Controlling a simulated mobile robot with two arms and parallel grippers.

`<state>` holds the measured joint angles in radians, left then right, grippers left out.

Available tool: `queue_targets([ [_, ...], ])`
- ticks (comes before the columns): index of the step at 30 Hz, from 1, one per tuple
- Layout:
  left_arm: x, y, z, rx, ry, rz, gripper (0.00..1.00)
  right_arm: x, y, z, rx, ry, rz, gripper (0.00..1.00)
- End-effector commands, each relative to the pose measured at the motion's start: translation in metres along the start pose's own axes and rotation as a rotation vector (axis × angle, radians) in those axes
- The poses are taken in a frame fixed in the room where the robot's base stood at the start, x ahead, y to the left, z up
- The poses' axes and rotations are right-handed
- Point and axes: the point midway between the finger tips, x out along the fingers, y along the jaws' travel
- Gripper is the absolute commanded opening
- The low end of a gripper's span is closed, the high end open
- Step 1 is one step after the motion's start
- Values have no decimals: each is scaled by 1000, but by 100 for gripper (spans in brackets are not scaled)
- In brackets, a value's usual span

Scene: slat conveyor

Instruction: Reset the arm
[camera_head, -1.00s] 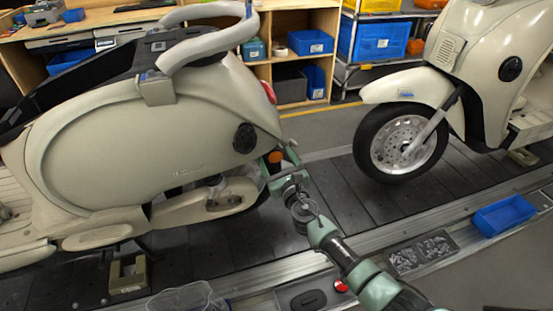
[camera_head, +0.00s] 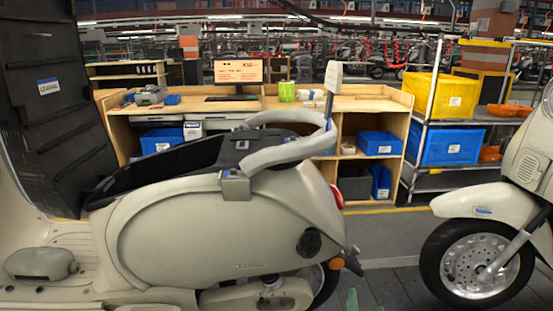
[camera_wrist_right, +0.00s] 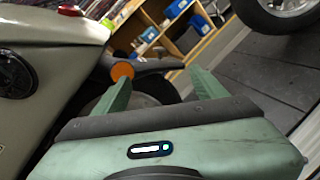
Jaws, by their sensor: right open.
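My right gripper (camera_wrist_right: 163,88) shows in the right wrist view with its two green fingers apart and nothing between them. It is behind the tail of the cream scooter (camera_wrist_right: 50,75), near an orange turn signal (camera_wrist_right: 122,71) and the rear wheel. In the head view only a green tip of my right gripper (camera_head: 351,300) shows at the bottom edge, next to the rear of the cream scooter (camera_head: 200,235). The rest of the right arm is below the frame. My left gripper is out of view.
A second scooter's front wheel (camera_head: 475,262) stands at the right on the dark slat conveyor (camera_head: 385,288). Behind are a wooden workbench (camera_head: 375,103), a yellow bin (camera_head: 441,95) and blue bins (camera_head: 450,146). Some floor between the scooters is clear.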

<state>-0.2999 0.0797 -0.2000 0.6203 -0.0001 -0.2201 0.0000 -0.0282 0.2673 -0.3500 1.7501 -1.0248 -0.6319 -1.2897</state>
Motion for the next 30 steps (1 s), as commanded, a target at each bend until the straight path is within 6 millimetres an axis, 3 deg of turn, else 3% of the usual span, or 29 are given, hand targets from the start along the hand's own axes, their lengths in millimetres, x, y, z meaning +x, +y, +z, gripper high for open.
queue_targets([
  [3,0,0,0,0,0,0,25,-57,-52,-13,600,54,-275,72],
  [6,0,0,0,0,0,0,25,-108,-81,-32,1021,71,-513,72],
  [12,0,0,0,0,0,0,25,-186,-100,-58,1500,57,-862,72],
  [18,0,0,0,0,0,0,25,-247,-98,-72,1765,23,-1126,72],
  [25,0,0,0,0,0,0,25,-308,-88,-78,1957,-32,-1392,72],
  [30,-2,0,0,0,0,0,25,-296,-101,-106,1948,-40,-1413,72],
])
